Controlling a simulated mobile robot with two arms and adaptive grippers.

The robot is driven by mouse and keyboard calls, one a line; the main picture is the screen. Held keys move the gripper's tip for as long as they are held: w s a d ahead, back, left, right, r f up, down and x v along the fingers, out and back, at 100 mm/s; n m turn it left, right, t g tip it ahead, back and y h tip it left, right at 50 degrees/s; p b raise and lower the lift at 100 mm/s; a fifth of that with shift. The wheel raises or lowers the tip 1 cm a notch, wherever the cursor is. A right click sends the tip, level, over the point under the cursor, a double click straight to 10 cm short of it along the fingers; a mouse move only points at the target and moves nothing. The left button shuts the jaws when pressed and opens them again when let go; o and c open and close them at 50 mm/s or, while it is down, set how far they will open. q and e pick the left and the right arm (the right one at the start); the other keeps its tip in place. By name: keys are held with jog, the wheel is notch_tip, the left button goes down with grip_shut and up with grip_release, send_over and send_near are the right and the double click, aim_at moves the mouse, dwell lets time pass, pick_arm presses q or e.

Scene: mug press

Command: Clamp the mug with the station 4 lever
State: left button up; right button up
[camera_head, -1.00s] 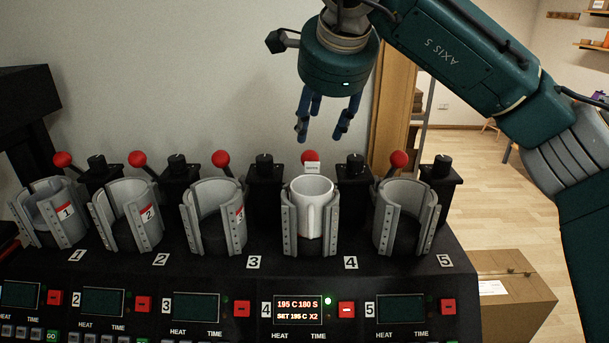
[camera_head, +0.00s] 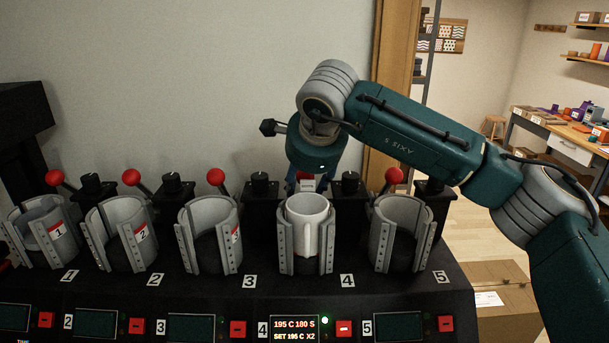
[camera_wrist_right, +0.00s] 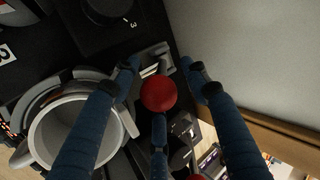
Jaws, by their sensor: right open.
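The white mug (camera_head: 307,216) stands upright in the grey station 4 clamp (camera_head: 285,250), its handle toward the front. In the right wrist view the mug (camera_wrist_right: 75,135) is at the lower left. The red ball knob of the station 4 lever (camera_wrist_right: 158,94) is at the centre of that view, between my spread fingers. My right gripper (camera_wrist_right: 163,78) is open around the knob, and I cannot tell if any finger touches it. My left gripper is not in view.
Empty clamps stand at station 3 (camera_head: 190,235) and station 5 (camera_head: 381,235), with more to the left. Black posts with dials (camera_head: 350,200) stand between the levers. The station 5 red knob (camera_head: 394,176) is close on the right. The wall (camera_head: 200,80) is behind.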

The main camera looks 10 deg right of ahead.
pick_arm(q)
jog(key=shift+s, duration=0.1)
pick_arm(e)
jog(key=shift+w+f, duration=0.1)
jog(key=shift+f, duration=0.05)
grip_shut()
